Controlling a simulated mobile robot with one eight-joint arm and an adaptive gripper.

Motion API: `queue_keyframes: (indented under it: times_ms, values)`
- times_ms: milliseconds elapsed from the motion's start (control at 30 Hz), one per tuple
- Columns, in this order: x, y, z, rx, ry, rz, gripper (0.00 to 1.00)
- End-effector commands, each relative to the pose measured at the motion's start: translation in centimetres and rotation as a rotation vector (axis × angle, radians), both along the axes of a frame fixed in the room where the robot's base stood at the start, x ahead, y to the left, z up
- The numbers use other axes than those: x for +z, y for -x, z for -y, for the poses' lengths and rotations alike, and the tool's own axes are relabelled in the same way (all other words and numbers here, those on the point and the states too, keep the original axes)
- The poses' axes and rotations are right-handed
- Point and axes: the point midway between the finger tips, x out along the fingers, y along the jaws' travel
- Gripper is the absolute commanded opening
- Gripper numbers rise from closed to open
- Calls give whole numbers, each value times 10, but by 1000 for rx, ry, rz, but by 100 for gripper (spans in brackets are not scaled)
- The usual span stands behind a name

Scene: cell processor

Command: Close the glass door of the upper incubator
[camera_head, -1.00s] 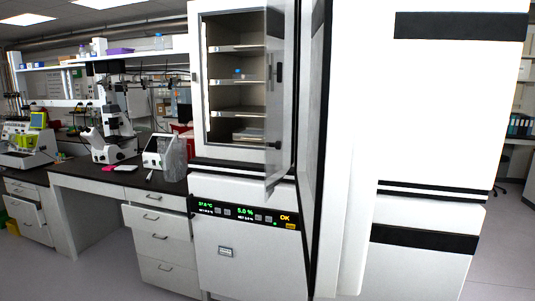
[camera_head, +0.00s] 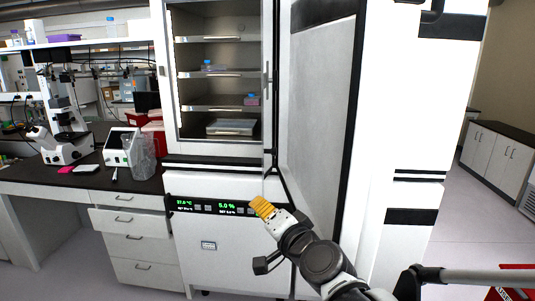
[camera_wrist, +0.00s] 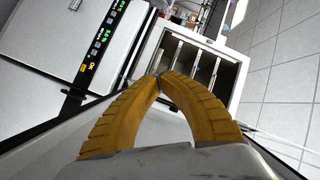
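The upper incubator (camera_head: 215,164) is open at the front, and its shelves show. Its glass door (camera_head: 269,110) stands open at the right side of the opening, seen almost edge-on, with a dark handle on it. The shelves also show in the wrist view (camera_wrist: 188,62). My gripper (camera_head: 258,202) is below the opening, in front of the right end of the control panel (camera_head: 205,206). In the wrist view its yellow fingers (camera_wrist: 160,77) meet at the tips with nothing between them. I cannot tell whether it touches anything.
The large outer door (camera_head: 318,100) stands wide open to the right of the glass door. A bench (camera_head: 85,180) with a microscope (camera_head: 62,130) and a pulled-out drawer (camera_head: 130,222) is at the left. Open floor (camera_head: 470,235) lies at the right.

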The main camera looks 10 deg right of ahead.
Motion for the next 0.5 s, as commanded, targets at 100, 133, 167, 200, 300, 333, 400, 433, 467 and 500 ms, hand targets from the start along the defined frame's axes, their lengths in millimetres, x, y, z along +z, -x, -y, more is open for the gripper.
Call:
queue_keyframes:
  times_ms: [100, 133, 167, 200, 300, 333, 400, 433, 467, 500]
  values:
    - [37, -35, 23, -144, -255, 57, 0]
    - [39, -41, 30, -180, -312, 63, 0]
    - [39, -45, 36, -212, -362, 67, 0]
    - [38, -50, 43, -251, -419, 69, 0]
    - [32, -57, 57, -321, -519, 67, 0]
    - [30, -58, 60, -335, -537, 66, 0]
    - [26, -62, 63, -353, -562, 63, 0]
    - [25, -63, 64, -357, -566, 62, 0]
    - [25, -66, 65, -359, -569, 63, 0]
    - [24, -70, 65, -360, -570, 63, 0]
